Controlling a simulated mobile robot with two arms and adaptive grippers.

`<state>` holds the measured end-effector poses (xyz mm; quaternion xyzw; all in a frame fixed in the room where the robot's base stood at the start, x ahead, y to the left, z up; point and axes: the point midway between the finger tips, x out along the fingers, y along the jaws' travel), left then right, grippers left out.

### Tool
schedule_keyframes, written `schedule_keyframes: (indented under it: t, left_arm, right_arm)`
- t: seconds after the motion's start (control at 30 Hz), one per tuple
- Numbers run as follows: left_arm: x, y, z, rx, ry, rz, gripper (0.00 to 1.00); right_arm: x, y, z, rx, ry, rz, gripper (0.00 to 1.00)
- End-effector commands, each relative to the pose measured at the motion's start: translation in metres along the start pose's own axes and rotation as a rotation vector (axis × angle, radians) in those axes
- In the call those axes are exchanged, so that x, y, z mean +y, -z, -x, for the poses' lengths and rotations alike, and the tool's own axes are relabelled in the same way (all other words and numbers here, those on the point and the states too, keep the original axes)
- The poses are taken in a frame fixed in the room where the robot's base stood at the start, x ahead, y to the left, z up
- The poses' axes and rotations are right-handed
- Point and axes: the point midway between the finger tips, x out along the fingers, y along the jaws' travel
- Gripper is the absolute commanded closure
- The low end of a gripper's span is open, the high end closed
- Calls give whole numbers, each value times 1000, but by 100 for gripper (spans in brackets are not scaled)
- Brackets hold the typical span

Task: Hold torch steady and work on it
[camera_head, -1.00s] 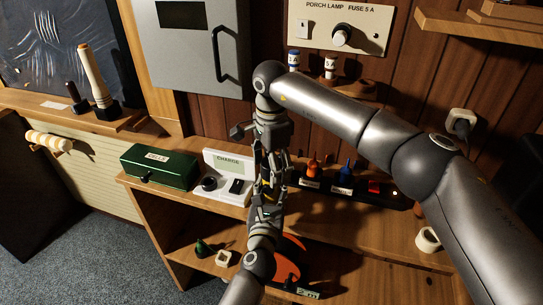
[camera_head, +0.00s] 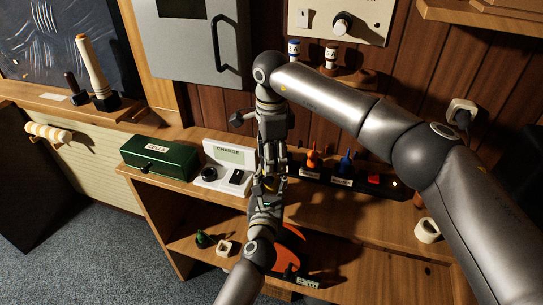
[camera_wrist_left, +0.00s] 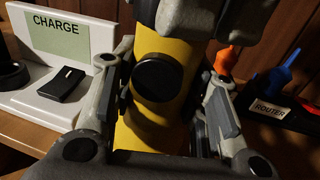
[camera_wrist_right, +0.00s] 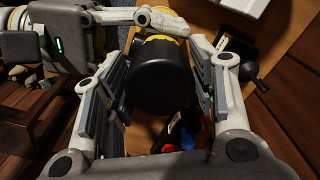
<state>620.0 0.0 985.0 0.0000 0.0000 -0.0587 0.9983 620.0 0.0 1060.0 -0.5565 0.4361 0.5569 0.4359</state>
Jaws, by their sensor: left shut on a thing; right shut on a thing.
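The torch has a yellow body with a round black button in the left wrist view (camera_wrist_left: 150,132) and a black end cap in the right wrist view (camera_wrist_right: 158,80). In the head view it is mostly hidden between the grippers. My left gripper (camera_head: 267,186) is shut around the yellow body from below, a finger on each side. My right gripper (camera_head: 272,166) comes from above and is shut on the black end cap. The torch stands roughly upright between them, above the shelf front.
Behind are a charge stand (camera_head: 222,180), a green cells box (camera_head: 158,160) and a dark holder with orange (camera_head: 313,158) and blue (camera_head: 346,160) items. A white ring (camera_head: 427,230) sits on the right.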

Motion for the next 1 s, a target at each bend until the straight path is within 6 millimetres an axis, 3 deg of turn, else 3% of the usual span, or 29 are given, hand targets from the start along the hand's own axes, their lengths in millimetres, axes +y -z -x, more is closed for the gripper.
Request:
schedule_keyframes:
  t: [0.8, 0.9, 1.0]
  left_arm:
    - [-1, 0, 0, 0, 1, 0, 100]
    - [-1, 0, 0, 0, 1, 0, 100]
    - [-1, 0, 0, 0, 1, 0, 100]
  right_arm:
    - [0, 0, 0, 0, 1, -1237, 77]
    - [0, 0, 0, -1, 1, -1340, 77]
    - [0, 0, 0, -1, 1, -1332, 77]
